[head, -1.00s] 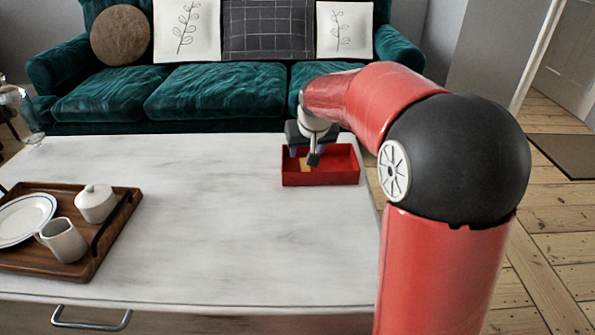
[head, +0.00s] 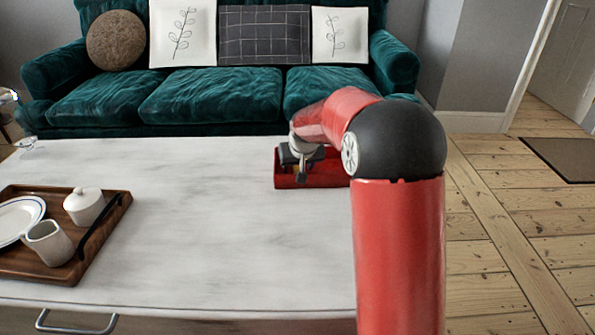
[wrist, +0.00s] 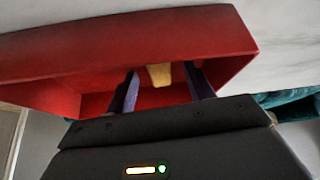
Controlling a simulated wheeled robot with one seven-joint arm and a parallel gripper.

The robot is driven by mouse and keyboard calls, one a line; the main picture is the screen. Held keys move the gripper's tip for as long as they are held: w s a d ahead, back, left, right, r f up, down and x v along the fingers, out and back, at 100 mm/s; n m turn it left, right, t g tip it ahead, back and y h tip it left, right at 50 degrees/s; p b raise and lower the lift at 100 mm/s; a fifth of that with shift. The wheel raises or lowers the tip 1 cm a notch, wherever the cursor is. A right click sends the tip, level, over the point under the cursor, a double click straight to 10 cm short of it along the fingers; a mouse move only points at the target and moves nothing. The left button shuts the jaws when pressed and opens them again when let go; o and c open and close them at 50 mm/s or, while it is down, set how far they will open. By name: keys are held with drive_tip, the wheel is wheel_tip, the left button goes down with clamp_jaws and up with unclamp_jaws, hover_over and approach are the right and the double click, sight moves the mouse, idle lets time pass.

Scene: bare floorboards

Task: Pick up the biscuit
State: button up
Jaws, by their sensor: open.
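A small yellow-tan biscuit (wrist: 159,75) lies in a red box (wrist: 130,45), in the wrist view between my fingers and beyond them. In the head view the red box (head: 325,180) stands at the far right of the white table, and my arm hides part of it. My gripper (head: 302,172) points down at the box's left part. In the wrist view my gripper (wrist: 160,88) has its two dark fingers apart, on either side of the biscuit, with nothing held. I cannot tell how far above the biscuit the fingertips are.
A wooden tray (head: 95,243) with a plate (head: 18,218), a lidded white pot (head: 84,206) and a white jug (head: 48,243) stands at the table's left. The middle of the white table (head: 200,230) is clear. A green sofa (head: 210,95) stands behind.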

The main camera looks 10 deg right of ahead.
drive_tip(key=shift+c, duration=0.3)
drive_tip(key=c, duration=1)
drive_tip(key=shift+c, duration=0.2)
